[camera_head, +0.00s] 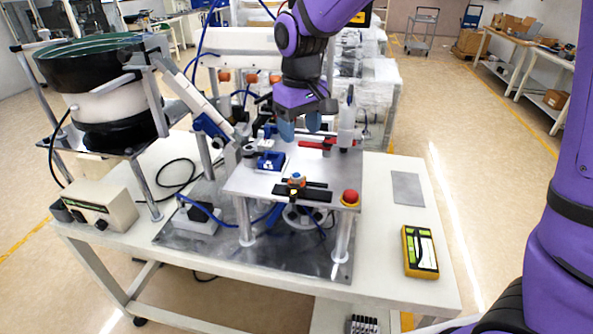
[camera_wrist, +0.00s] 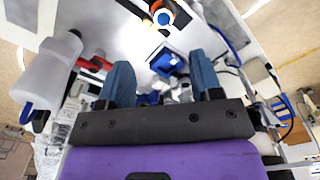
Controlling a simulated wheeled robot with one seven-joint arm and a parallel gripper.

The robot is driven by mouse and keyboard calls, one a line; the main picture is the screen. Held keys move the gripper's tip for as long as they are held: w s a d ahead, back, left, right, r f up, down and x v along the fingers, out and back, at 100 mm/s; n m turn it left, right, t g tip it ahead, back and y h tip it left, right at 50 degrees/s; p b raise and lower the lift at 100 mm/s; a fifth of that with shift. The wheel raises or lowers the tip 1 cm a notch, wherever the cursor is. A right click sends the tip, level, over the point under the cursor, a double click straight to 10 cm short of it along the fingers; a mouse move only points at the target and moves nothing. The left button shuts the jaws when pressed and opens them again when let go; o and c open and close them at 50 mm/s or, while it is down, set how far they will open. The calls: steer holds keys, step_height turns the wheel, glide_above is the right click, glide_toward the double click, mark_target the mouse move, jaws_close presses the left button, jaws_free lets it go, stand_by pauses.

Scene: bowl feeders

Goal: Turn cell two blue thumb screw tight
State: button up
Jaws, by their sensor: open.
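My gripper (camera_head: 300,126) hangs over the back part of the raised metal plate (camera_head: 246,187) of the bench station. Its two blue-grey fingers are apart with nothing held between them, as the wrist view also shows (camera_wrist: 161,70). A blue block fixture (camera_head: 270,161) sits on the plate, left of and below the fingers in the head view; it shows between and beyond the fingers in the wrist view (camera_wrist: 166,62). An orange-and-blue knob (camera_head: 296,180) stands nearer the plate's front edge, also at the top of the wrist view (camera_wrist: 163,16). I cannot single out the blue thumb screw for certain.
A red part (camera_head: 316,144) and a whitish upright cylinder (camera_head: 347,125) stand close right of my gripper. A red button (camera_head: 350,197) is at the plate's front right corner. A dark bowl feeder (camera_head: 85,58) stands left. The table's right side holds a yellow-edged device (camera_head: 420,251).

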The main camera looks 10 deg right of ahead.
mark_target(296, 175)
steer(key=f, duration=1.1)
steer(key=shift+w+a+f, duration=0.15)
steer(key=shift+a+f, duration=0.1)
steer(key=shift+a, duration=0.1)
steer(key=c, duration=0.9)
